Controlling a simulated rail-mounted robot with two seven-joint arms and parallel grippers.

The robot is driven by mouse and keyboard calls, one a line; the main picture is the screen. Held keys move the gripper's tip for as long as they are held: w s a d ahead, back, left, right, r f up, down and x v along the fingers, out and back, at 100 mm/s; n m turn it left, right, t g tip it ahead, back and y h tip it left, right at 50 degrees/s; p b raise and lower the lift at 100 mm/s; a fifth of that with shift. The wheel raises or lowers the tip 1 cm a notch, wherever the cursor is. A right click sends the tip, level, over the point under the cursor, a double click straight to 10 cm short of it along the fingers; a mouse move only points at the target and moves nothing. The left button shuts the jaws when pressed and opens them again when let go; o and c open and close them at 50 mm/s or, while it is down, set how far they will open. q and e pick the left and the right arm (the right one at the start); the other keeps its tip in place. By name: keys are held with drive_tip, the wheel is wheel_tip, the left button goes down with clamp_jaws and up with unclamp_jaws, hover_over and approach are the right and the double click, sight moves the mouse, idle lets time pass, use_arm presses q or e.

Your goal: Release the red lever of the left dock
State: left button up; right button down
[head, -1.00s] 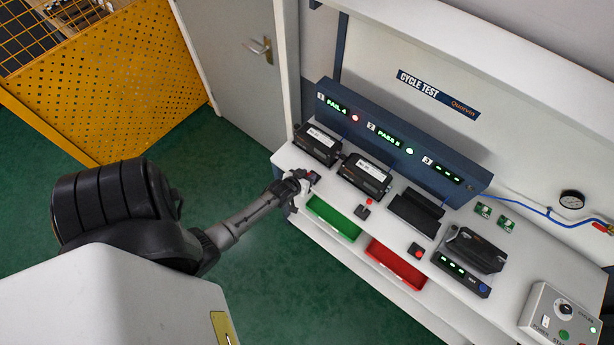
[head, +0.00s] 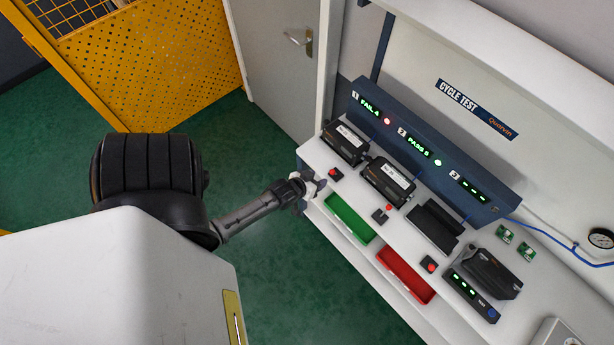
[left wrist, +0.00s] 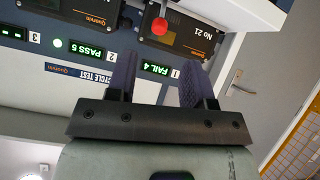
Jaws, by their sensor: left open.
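The left dock, number 1, holds a dark unit (head: 346,143) under a display reading FAIL 4 (head: 371,107) with a red lamp. Its red lever (head: 336,173) sits on a small black base at the bench's front edge. My left gripper (head: 318,183) is open and empty, just left of this lever and apart from it. In the left wrist view the red lever (left wrist: 160,26) shows beyond and between the open fingers (left wrist: 157,80), in front of unit No 21 (left wrist: 178,38). My right gripper is not in view.
Dock 2 has a unit (head: 388,180), a PASS 5 display and a red lever (head: 388,208). Dock 3 (head: 435,228) looks empty, with its lever (head: 430,264) in front. A green bin (head: 350,217) and red bin (head: 405,274) sit below the front edge.

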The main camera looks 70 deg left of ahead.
use_arm(q)
drive_tip(key=shift+v, duration=2.6)
drive_tip(key=s+d+f+m+g+h, duration=0.2)
drive_tip(key=s+d+m+g, duration=0.15)
drive_tip(key=g, duration=0.25)
drive_tip(key=s+d+r+m+h+p, duration=0.1)
drive_tip(key=d+r+m+h+p, duration=0.2)
drive_tip(key=d+r, duration=1.3)
wheel_tip(320, 180, up, 4)
drive_tip(key=m+p, duration=0.2)
drive_tip(key=p, duration=0.1)
drive_tip(key=shift+s+d+r+m+g, duration=0.2)
drive_tip(key=shift+d+r+m+g, duration=0.05)
drive_tip(key=shift+m+g, duration=0.1)
